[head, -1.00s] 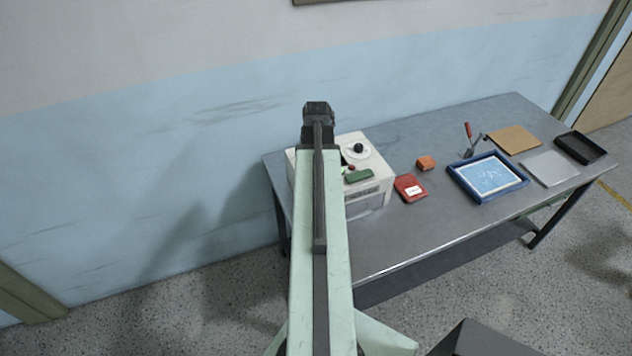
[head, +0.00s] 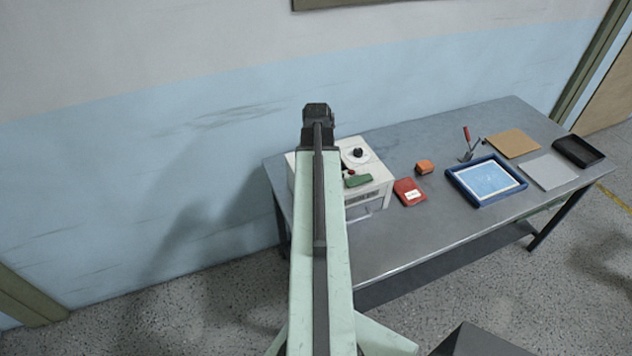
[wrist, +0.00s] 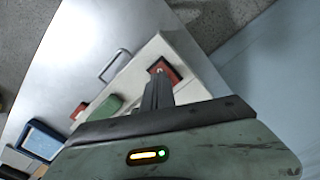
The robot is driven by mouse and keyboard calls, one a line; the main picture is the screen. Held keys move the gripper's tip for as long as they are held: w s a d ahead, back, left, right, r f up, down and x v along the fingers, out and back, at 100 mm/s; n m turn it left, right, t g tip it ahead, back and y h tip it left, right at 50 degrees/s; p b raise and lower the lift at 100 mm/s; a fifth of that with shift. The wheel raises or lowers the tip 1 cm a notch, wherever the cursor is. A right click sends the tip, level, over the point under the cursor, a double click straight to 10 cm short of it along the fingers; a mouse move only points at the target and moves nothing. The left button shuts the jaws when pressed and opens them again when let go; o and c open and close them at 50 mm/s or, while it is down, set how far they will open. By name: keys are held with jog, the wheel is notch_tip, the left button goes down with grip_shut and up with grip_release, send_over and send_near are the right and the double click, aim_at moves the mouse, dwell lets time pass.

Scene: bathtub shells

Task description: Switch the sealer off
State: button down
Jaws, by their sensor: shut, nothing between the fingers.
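The sealer (head: 372,193) is a white box at the left end of the grey table. My gripper (head: 318,108) is dark in the head view.
To the right on the table (head: 440,225) are a red packet (head: 410,192), an orange block (head: 425,167), a blue-framed tray (head: 487,181), a red-handled tool (head: 467,142), a brown board (head: 513,143), a grey plate (head: 549,172) and a black tray (head: 579,150). The wall is close behind.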

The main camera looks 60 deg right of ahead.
notch_tip(320, 180, up, 5)
jog(key=p, duration=0.4)
jog(key=shift+f, duration=0.15)
